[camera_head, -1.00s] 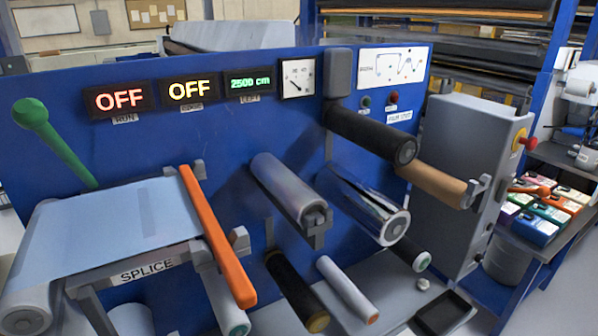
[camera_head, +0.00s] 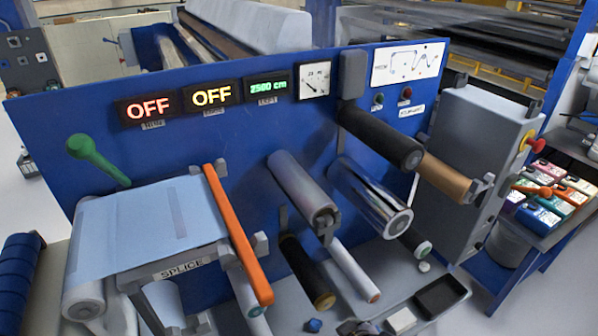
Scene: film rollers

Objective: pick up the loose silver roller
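A shiny chrome-silver roller (camera_head: 370,195) sticks out from the blue panel (camera_head: 225,150) at the right of its middle. A duller grey roller (camera_head: 302,188) sits left of it, with a bracket at its near end. A slim pale roller (camera_head: 350,268) with a reddish end slants below them. I cannot tell from this view which of these is loose. Neither of my grippers shows in the view.
Black (camera_head: 382,137) and brown (camera_head: 446,178) rollers jut out at upper right, beside a grey cabinet (camera_head: 475,165). An orange bar (camera_head: 238,235) crosses the splice table (camera_head: 140,220). A dark tray (camera_head: 440,296) and small items lie on the grey ledge below.

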